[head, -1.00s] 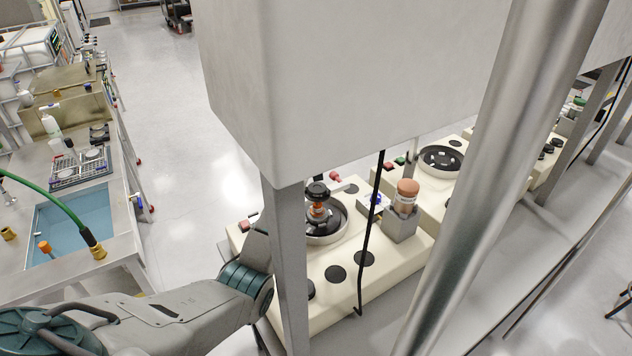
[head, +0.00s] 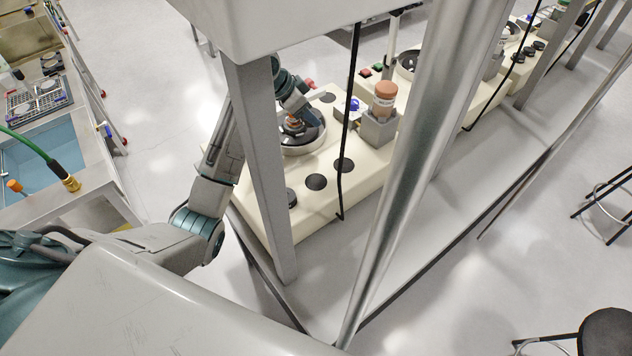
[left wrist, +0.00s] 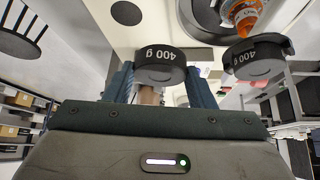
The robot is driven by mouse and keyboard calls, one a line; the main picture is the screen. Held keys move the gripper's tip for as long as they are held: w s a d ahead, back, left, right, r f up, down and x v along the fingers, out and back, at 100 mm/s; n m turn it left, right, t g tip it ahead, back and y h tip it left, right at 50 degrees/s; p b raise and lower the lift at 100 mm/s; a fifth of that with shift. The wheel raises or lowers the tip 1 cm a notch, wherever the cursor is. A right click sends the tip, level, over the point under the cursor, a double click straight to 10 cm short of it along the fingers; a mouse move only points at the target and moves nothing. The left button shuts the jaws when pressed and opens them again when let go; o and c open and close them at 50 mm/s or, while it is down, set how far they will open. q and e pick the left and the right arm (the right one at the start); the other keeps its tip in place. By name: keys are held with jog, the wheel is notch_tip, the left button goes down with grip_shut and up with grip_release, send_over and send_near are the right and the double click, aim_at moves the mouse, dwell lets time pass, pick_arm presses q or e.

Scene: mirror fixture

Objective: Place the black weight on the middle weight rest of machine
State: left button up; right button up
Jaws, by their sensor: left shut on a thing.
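My left gripper (left wrist: 162,88) is shut on a black weight (left wrist: 160,70) marked 400 g, held between its two fingers. A second black 400 g weight (left wrist: 258,60) is to the right, close to an orange bottle (left wrist: 246,17); what supports it I cannot tell. In the head view the left gripper (head: 300,104) is over the far part of the beige machine (head: 330,200), near its round well (head: 303,148); the held weight is not clear there. Black round rests lie along the near edge; the middle one (head: 316,182) is bare. My right gripper is not in view.
A grey post (head: 262,170) and a thick metal pole (head: 420,150) stand before the machine, with a hanging black cable (head: 344,130) between them. A brown-capped bottle (head: 385,92) sits in a grey holder on the machine. A black stool (head: 605,330) is at lower right.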

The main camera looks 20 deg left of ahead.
pick_arm(q)
jog(key=s+d+f+m+g+h, duration=0.2)
jog(key=s+d+f+m+g, duration=0.2)
jog(key=s+m, duration=0.3)
jog(key=m+p, duration=0.2)
jog(key=p, duration=0.1)
send_near(321, 183)
jog(key=shift+g, duration=0.4)
jog(key=x, duration=0.5)
jog(key=shift+w+d+r, duration=0.15)
jog(key=shift+w+r, duration=0.05)
jog(key=shift+w, duration=0.1)
jog(key=shift+f, duration=0.5)
jog(key=shift+f, duration=0.1)
jog(key=o, duration=1.3)
jog(key=shift+c, duration=0.2)
